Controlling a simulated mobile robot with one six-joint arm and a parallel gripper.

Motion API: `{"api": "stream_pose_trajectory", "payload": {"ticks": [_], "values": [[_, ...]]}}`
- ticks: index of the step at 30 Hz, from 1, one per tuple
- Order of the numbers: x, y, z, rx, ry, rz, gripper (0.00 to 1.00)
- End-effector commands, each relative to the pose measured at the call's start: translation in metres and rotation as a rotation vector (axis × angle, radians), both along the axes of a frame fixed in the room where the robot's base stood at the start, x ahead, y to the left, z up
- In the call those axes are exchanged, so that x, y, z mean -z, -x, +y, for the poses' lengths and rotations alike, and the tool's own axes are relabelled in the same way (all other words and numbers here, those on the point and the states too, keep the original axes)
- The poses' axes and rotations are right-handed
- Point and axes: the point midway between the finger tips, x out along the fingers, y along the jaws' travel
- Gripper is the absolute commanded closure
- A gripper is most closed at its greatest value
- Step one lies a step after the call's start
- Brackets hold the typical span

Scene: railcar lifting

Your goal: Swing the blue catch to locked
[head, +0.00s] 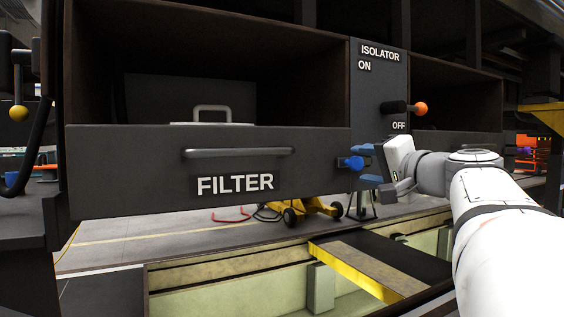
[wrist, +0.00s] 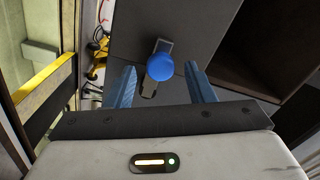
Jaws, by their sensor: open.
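The blue catch (head: 350,163) has a round blue knob at the right end of the dark FILTER drawer front (head: 120,165). In the wrist view the catch's knob (wrist: 160,66) is in front of a small grey metal plate on the dark panel. My gripper (head: 366,164) points at the catch from the right in the head view. Its two blue fingers are open, one on each side of the knob in the wrist view, with gaps to both. I cannot tell whether the fingertips reach past the knob. The catch's arm is mostly hidden.
The isolator panel above has a lever with an orange knob (head: 421,108), near the OFF label. A grey bar handle (head: 238,152) crosses the drawer front. Open dark compartments flank the panel. Below are a pit with a yellow-edged beam (head: 360,272) and a yellow wheeled stand (head: 300,211).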

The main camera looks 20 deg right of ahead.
Motion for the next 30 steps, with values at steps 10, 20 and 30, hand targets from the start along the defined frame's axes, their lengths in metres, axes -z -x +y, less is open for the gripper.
{"api": "stream_pose_trajectory", "payload": {"ticks": [10,20,30], "values": [[-0.001,0.039,-0.008,0.001,0.0,-0.002,0.51],[0.0,0.042,-0.008,0.0,0.0,-0.001,0.51],[0.016,0.026,0.047,-0.104,0.055,0.248,0.51]]}}
